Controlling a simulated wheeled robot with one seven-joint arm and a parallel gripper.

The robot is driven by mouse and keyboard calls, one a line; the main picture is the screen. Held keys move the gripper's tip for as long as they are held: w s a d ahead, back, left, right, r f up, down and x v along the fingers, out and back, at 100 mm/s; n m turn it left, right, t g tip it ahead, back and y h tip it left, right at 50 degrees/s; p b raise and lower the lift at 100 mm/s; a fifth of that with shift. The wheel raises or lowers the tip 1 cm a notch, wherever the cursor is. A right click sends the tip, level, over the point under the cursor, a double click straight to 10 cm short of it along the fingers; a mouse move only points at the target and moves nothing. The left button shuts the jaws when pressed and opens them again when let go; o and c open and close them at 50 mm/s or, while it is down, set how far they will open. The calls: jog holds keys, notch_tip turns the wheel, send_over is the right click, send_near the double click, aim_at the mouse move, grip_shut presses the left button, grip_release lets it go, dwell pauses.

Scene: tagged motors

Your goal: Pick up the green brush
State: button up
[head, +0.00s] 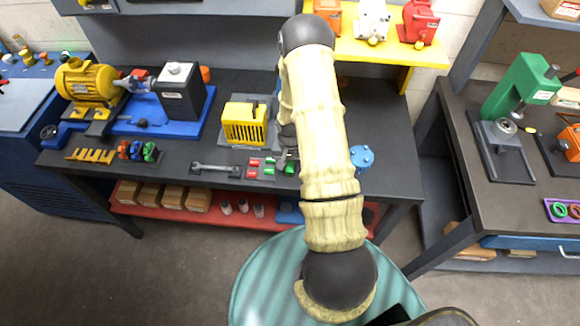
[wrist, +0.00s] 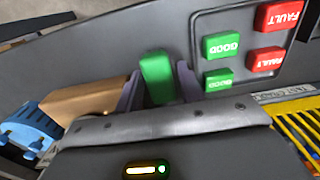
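A green block (wrist: 157,78), which may be the green brush, lies on the dark bench between the two fingers of my gripper (wrist: 160,82) in the wrist view. The fingers flank it closely, with what look like narrow gaps on both sides, so my gripper seems open around it. In the head view my gripper (head: 286,157) is low over the bench, partly hidden by my arm. A green piece (head: 290,168) shows just beside it there. I cannot make out bristles on the block.
Beside the gripper is a tray with green GOOD tags (wrist: 221,46) and red FAULT tags (wrist: 279,15). A yellow slotted housing (head: 245,122) stands behind it. A tan block (wrist: 95,100) and a blue round part (head: 361,157) lie on the other side. A wrench (head: 216,169) lies left.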

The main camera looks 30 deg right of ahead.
aim_at(290, 164)
jog(key=c, duration=0.8)
jog(key=shift+o, duration=0.2)
jog(key=shift+w+r, duration=0.25)
jog(key=shift+r, duration=0.2)
jog(key=r+b, duration=0.1)
jog(key=r, duration=0.5)
jog(key=r+b, duration=0.1)
jog(key=r, duration=0.2)
jog(key=shift+s+b, duration=0.25)
jog(key=shift+b, duration=0.05)
